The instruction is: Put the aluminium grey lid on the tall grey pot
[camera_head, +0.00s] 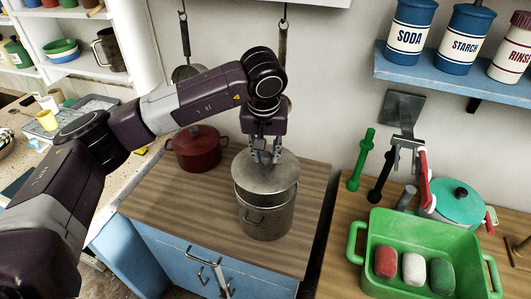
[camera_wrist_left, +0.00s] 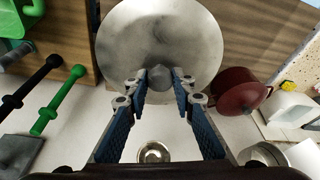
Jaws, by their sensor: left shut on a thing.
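The aluminium grey lid (camera_head: 270,171) is a round, dull metal disc. My left gripper (camera_head: 265,155) is shut on its knob from above. In the left wrist view the lid (camera_wrist_left: 160,35) fills the upper middle, with its knob (camera_wrist_left: 159,77) between the fingertips (camera_wrist_left: 155,85). The tall grey pot (camera_head: 265,220) stands upright on the wooden counter, directly below the lid. A dark gap shows between the lid and the pot's front rim, so the lid is apart from the rim there. The lid hides the pot in the left wrist view. My right gripper is not in view.
A dark red lidded pot (camera_head: 197,148) stands on the counter (camera_head: 155,200) behind and left. To the right, across a gap, are a green basin (camera_head: 400,230) with bars in it and a teal-lidded pot (camera_head: 458,202). A blue shelf (camera_head: 440,75) holds canisters.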

